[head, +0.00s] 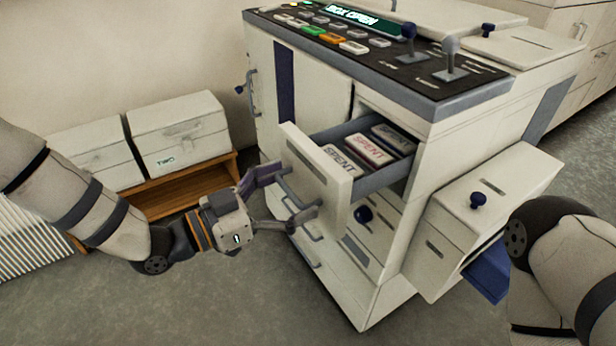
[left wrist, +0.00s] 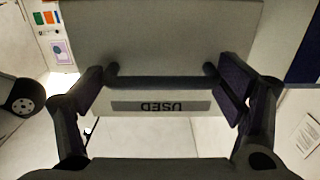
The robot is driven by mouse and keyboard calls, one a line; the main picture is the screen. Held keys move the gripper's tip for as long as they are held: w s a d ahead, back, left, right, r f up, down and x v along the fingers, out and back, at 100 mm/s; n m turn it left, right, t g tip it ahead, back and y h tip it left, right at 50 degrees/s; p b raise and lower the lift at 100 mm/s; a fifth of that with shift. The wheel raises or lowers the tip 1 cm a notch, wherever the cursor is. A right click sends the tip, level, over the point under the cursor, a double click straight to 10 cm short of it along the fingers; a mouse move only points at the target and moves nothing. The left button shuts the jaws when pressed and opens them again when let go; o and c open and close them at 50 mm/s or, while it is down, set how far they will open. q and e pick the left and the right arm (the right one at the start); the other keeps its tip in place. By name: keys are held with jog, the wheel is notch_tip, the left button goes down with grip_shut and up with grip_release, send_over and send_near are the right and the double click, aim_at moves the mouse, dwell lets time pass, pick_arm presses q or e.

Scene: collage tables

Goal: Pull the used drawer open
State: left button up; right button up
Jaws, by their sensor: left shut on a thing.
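The used drawer (head: 308,160) stands pulled out from the upper part of the white machine. Its open top shows grey inner walls and several white cartridges marked SPENT (head: 371,148). In the left wrist view the drawer front bears an upside-down USED label (left wrist: 160,106) just beside the dark bar handle (left wrist: 162,83). My left gripper (head: 287,196) is shut on this handle, with one finger at each end of the bar; the fingers also show in the left wrist view (left wrist: 166,88). My right arm shows at the right edge, but its gripper is out of view.
The machine top (head: 400,50) carries a BOX OPEN display, buttons and levers. More handled fronts lie below the drawer. A white side box (head: 480,215) with a blue knob juts out at right. Two white boxes (head: 180,133) sit on a wooden shelf at left. Floor in front is clear.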

pick_arm(q)
jog(key=p+v, duration=0.1)
jog(key=v, duration=0.5)
jog(key=shift+r, duration=0.2)
pick_arm(e)
jog(key=shift+w+r+t, duration=0.4)
jog(key=shift+w+r, duration=0.5)
jog(key=shift+r, duration=0.1)
pick_arm(q)
jog(key=shift+s+a, duration=0.1)
jog(key=shift+s, duration=0.05)
jog(key=o, duration=1.4)
jog(key=shift+o, duration=0.2)
pick_arm(e)
jog(key=shift+d, duration=0.1)
pick_arm(q)
jog(key=shift+a, duration=0.1)
jog(key=v, duration=1.2)
